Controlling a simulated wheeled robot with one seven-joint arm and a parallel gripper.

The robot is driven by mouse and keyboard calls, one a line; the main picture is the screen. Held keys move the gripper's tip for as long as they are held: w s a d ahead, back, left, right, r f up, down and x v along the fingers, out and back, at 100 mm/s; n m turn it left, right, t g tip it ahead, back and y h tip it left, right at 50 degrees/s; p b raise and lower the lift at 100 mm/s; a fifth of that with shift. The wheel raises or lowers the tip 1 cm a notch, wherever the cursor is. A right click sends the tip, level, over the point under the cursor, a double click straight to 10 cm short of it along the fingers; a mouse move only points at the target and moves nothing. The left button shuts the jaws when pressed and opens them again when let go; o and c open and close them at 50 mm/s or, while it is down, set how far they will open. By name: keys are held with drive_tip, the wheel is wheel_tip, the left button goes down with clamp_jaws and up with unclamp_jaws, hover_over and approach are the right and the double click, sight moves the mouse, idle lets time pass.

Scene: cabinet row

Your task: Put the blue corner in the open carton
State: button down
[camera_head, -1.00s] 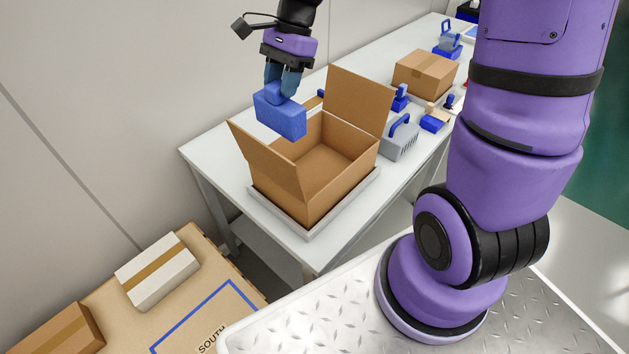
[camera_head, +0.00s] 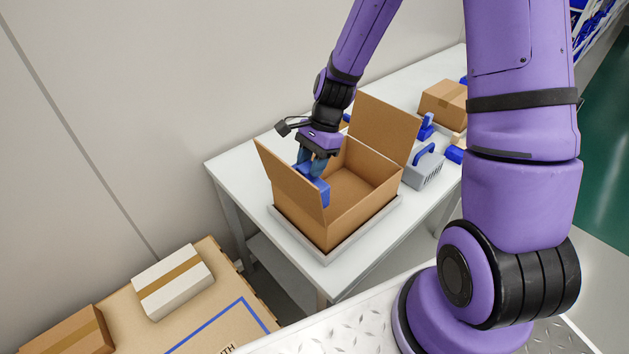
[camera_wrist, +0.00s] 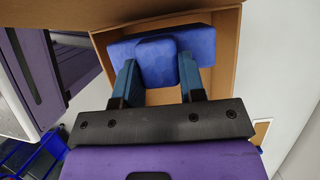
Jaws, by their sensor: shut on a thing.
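The open carton (camera_head: 360,199) is a brown cardboard box with raised flaps, standing on a grey tray on the white table. My gripper (camera_head: 316,170) reaches down into its left part, beside the left flap. It is shut on the blue corner (camera_head: 323,193), a blue block partly hidden by the flap and my fingers. In the wrist view the blue corner (camera_wrist: 163,60) lies between my two fingers, with carton walls around it. I cannot tell whether it touches the carton floor.
A closed carton (camera_head: 443,104) is farther back. A white box (camera_head: 172,281) and a brown box (camera_head: 70,335) lie on a lower surface at the left. A wall runs behind the table.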

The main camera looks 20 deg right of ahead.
sight(311, 180)
drive_tip(key=shift+f, duration=2.45)
drive_tip(key=shift+f, duration=0.1)
drive_tip(key=shift+f, duration=0.3)
drive_tip(key=shift+f, duration=0.2)
drive_tip(key=c, duration=0.7)
unclamp_jaws()
drive_tip(key=shift+r, duration=0.1)
